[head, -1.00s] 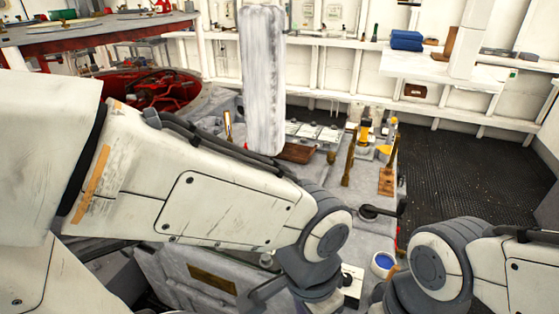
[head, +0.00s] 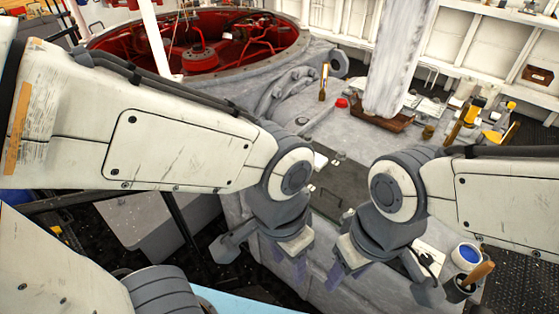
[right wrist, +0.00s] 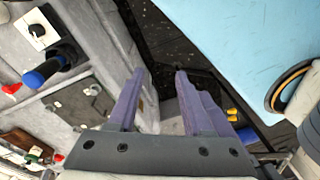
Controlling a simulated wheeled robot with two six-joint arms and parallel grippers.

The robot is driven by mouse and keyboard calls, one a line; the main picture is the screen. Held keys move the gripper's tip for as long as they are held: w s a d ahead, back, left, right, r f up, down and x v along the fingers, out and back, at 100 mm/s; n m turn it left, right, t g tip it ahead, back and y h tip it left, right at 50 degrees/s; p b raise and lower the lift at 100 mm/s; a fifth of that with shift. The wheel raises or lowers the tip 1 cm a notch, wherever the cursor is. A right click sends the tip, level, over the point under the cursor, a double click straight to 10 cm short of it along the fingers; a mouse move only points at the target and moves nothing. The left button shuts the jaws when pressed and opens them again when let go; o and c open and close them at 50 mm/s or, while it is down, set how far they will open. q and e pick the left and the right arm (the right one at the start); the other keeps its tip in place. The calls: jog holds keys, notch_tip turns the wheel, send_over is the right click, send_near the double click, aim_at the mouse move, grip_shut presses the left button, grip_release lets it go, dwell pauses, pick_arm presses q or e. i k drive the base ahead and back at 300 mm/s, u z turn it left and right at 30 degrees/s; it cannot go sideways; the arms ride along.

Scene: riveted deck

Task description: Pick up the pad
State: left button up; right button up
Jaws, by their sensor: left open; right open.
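I cannot make out for sure which thing is the pad. A flat dark grey plate (head: 342,188) lies on the grey bench top behind my grippers in the head view. A dark plate also shows at the left in the right wrist view (right wrist: 80,104). My left gripper (head: 291,264) is open, pointing down at the near side of the bench. My right gripper (head: 348,276) is open just right of it. In the right wrist view its two purple fingers (right wrist: 158,76) are apart with nothing between them.
A light blue surface (right wrist: 245,45) fills the upper right of the right wrist view. A white cup with blue inside (head: 466,257) stands at the bench's right. A round red opening (head: 200,55) is behind.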

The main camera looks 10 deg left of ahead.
aim_at(320, 162)
jog(key=u, duration=0.05)
jog(key=k, duration=0.1)
jog(key=u, duration=0.7)
jog(key=i, duration=0.95)
jog(key=z, duration=0.05)
